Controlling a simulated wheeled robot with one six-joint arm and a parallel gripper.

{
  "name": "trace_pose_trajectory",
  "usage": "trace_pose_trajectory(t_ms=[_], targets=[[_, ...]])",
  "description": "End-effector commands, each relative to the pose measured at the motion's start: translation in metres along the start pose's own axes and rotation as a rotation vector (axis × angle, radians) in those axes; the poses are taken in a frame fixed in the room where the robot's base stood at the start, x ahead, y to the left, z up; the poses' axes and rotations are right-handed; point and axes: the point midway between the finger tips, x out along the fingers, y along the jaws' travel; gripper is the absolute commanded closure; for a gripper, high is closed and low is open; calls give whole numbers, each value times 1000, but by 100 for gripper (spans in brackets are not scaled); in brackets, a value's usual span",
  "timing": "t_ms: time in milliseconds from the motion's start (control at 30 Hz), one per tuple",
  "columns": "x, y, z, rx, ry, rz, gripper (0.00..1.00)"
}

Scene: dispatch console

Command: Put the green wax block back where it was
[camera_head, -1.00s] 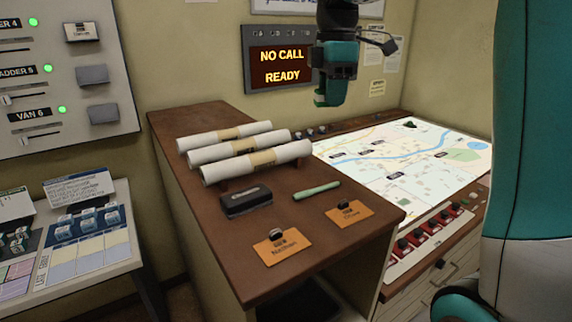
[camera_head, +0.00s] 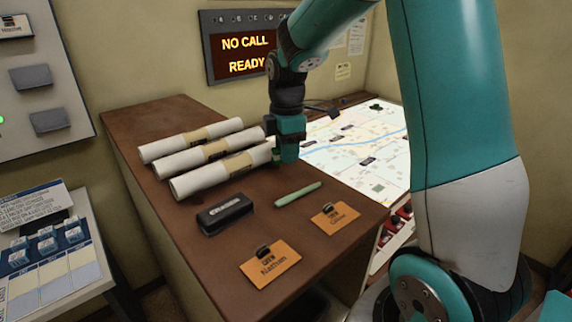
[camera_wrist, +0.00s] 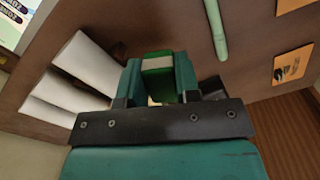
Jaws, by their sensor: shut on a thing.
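The green wax block (camera_wrist: 157,64) is between the fingers of my gripper (camera_wrist: 158,80) in the wrist view, and the fingers are shut on it. In the head view my gripper (camera_head: 284,155) is low over the brown desk top (camera_head: 250,205), close to the right ends of the rolled papers. The block is hardly distinguishable there. I cannot tell whether it touches the desk.
Several white rolls (camera_head: 205,175) lie left of my gripper. A black eraser-like box (camera_head: 224,213), a pale green stick (camera_head: 298,194) and two orange name cards (camera_head: 270,264) (camera_head: 335,218) lie nearer. A lit map (camera_head: 365,150) is to the right.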

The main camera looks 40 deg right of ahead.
Motion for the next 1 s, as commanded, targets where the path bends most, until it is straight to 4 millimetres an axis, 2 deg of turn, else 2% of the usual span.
trace_pose_trajectory(t_ms=[167,433,833,867,900,933,1000], targets=[[14,0,-2,-2,0,-2,89],[51,0,-2,-2,0,-2,89],[58,0,-1,-2,0,0,89],[56,0,-1,-2,0,1,63],[56,0,-1,-2,0,1,54],[56,0,-1,-2,0,0,47],[56,0,-1,-2,0,0,44]])
